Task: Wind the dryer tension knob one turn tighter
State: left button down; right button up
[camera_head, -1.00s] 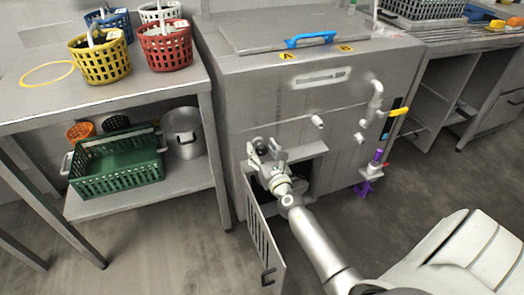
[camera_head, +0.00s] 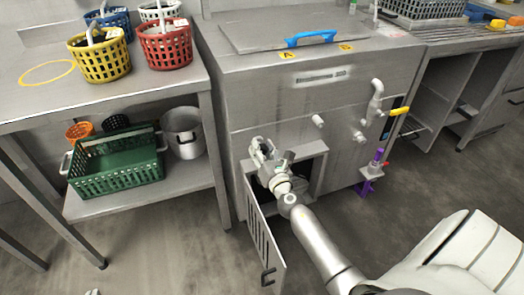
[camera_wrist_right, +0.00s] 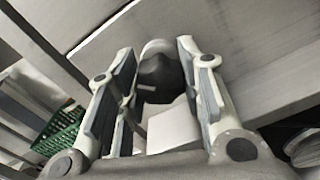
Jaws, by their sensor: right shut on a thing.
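A dark knob (camera_wrist_right: 158,80) with a paler rounded top sits between the fingers of my right gripper in the right wrist view. My right gripper (camera_wrist_right: 152,88) is shut on the knob, with one finger on each side. In the head view my right gripper (camera_head: 262,150) is at the front of the steel machine (camera_head: 265,105), just above its lower opening. I cannot read any mark that shows how far the knob is turned. My left gripper does not show clearly in either view.
A slatted door (camera_head: 264,240) stands open below my right gripper. A tap with a yellow handle (camera_head: 400,110) and a purple-handled valve (camera_head: 376,160) are to the right. A steel table (camera_head: 60,105) with baskets stands left. A green crate (camera_head: 118,170) is on its lower shelf.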

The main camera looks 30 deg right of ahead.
jog(key=m, duration=0.4)
jog(key=shift+m+b, duration=0.3)
jog(key=shift+b, duration=0.1)
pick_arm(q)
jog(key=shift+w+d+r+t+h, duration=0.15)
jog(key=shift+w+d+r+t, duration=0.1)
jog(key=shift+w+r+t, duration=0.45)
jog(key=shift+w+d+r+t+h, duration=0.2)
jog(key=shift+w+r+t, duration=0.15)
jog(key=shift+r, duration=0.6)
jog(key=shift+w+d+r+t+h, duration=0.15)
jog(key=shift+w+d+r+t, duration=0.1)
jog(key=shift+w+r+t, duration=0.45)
pick_arm(e)
jog(key=shift+m, duration=1.9)
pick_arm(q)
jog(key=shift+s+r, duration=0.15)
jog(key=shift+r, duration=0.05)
pick_arm(e)
jog(key=o, duration=1)
jog(key=shift+o, duration=0.2)
jog(key=shift+s, duration=0.1)
jog(key=v, duration=1.2)
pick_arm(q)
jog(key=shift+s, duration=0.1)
pick_arm(e)
jog(key=shift+f, duration=0.1)
